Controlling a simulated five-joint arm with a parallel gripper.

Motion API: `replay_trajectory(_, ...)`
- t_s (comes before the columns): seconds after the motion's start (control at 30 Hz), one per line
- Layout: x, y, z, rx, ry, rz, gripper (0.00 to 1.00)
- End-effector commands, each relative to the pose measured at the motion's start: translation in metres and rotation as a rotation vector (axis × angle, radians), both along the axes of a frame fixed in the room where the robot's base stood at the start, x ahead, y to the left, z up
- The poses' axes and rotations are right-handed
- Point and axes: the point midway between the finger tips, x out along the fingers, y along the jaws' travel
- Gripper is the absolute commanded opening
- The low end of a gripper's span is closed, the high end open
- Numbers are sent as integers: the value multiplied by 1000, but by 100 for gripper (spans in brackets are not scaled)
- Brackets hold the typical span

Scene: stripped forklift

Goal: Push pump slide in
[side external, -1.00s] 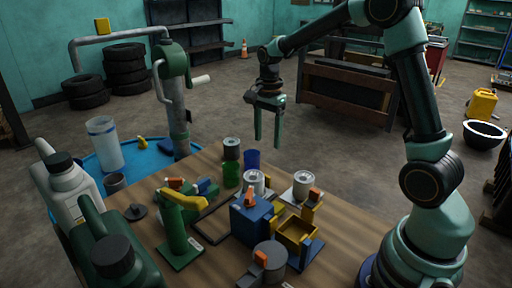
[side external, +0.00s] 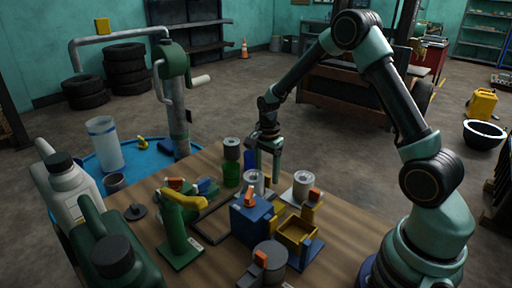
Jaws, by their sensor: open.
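I cannot tell for sure which part is the pump slide. Candidates on the wooden table are a blue block with an orange top (side external: 248,222) and a green stand with a yellow arm (side external: 178,228). A grey round part with an orange tab (side external: 268,263) sits nearer the camera. My gripper (side external: 265,180) points down, open and apparently empty, at the far part of the table by a silver-topped can (side external: 255,184). It appears above or behind the can; touching cannot be told.
A yellow open-topped box (side external: 297,234) and another silver-topped can (side external: 302,187) stand to the right. A green can (side external: 231,172) stands left of my gripper. Large jugs (side external: 68,190) crowd the left edge. The table's right side (side external: 350,228) is bare.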

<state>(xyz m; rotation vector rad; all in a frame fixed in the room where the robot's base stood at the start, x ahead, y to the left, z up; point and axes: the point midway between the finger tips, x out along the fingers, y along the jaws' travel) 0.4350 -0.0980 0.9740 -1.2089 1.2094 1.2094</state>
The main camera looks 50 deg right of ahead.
Motion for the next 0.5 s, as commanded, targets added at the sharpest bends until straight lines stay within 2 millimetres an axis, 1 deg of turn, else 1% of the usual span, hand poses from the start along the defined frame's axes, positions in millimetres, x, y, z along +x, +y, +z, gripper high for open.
replay_trajectory(0.27, 0, 0, -2, 0, -1, 0, 68)
replay_trajectory(0.37, 0, 0, -2, 0, -1, 0, 33)
replay_trajectory(0.4, 0, 0, -1, 0, -1, 0, 18)
replay_trajectory(0.43, 0, 0, -1, 0, -1, 0, 6)
replay_trajectory(0.47, 0, 0, -1, 0, -1, 0, 0)
replay_trajectory(0.5, 0, 0, -1, 0, -1, 0, 0)
